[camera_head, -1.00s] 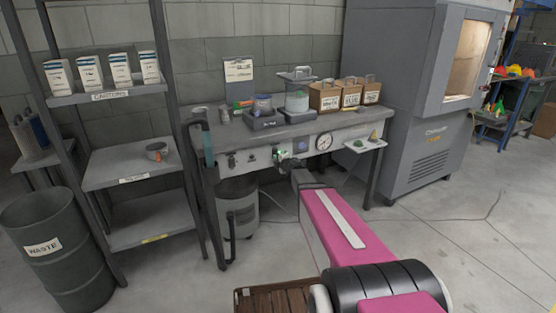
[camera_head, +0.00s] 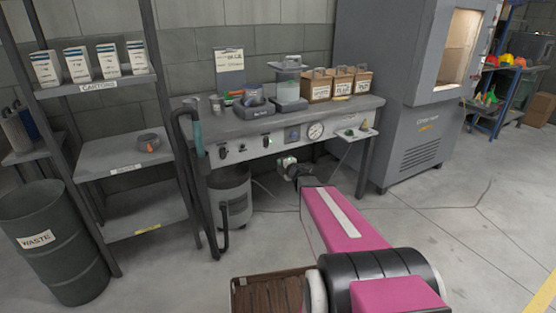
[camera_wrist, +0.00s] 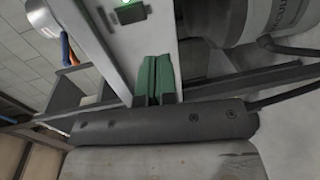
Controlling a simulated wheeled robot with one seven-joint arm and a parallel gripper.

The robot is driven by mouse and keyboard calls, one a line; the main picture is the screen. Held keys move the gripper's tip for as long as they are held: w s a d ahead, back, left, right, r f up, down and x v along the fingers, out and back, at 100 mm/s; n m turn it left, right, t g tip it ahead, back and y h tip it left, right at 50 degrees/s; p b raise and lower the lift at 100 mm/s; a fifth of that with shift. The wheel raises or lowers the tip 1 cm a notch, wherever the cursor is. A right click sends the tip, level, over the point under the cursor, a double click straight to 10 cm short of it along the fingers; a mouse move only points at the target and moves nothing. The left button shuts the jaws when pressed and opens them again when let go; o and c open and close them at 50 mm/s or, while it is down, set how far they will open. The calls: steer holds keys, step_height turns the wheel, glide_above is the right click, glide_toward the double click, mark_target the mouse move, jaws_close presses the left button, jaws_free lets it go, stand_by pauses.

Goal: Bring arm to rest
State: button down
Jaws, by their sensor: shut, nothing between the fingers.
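My arm (camera_head: 340,217), pink with a pale strip, reaches forward from the bottom of the head view towards the workbench (camera_head: 265,122). My gripper (camera_head: 287,162) is at its far end, small and partly hidden behind the wrist, in front of the bench's lower front. In the wrist view, the green fingers of my gripper (camera_wrist: 154,78) are together with nothing between them. I cannot tell from the pictures how far it is from the bench.
A grey bin (camera_head: 232,198) stands under the bench. A small side shelf (camera_head: 356,133) juts out at its right. A shelf rack with cartons (camera_head: 95,64) and a waste drum (camera_head: 55,240) stand left; a large grey cabinet (camera_head: 415,100) stands right. Floor at the right is open.

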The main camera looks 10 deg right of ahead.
steer(key=shift+s+d, duration=0.1)
steer(key=shift+s, duration=0.15)
steer(key=shift+d, duration=0.1)
steer(key=s+d+f+m+g+h, duration=0.5)
steer(key=s+m+h, duration=0.3)
steer(key=m, duration=0.6)
steer(key=s+a+f+m+g+y, duration=0.1)
steer(key=s+a+m+g, duration=0.2)
steer(key=s, duration=0.6)
steer(key=s+a+f+m+g+y, duration=0.1)
steer(key=s+a+f+m+g, duration=0.1)
steer(key=s+a+m+g, duration=0.2)
steer(key=s+g, duration=0.3)
steer(key=s, duration=0.1)
steer(key=shift+s+a+f+m+g+y, duration=0.3)
steer(key=shift+s+g+y, duration=0.05)
steer(key=shift+g+y, duration=0.05)
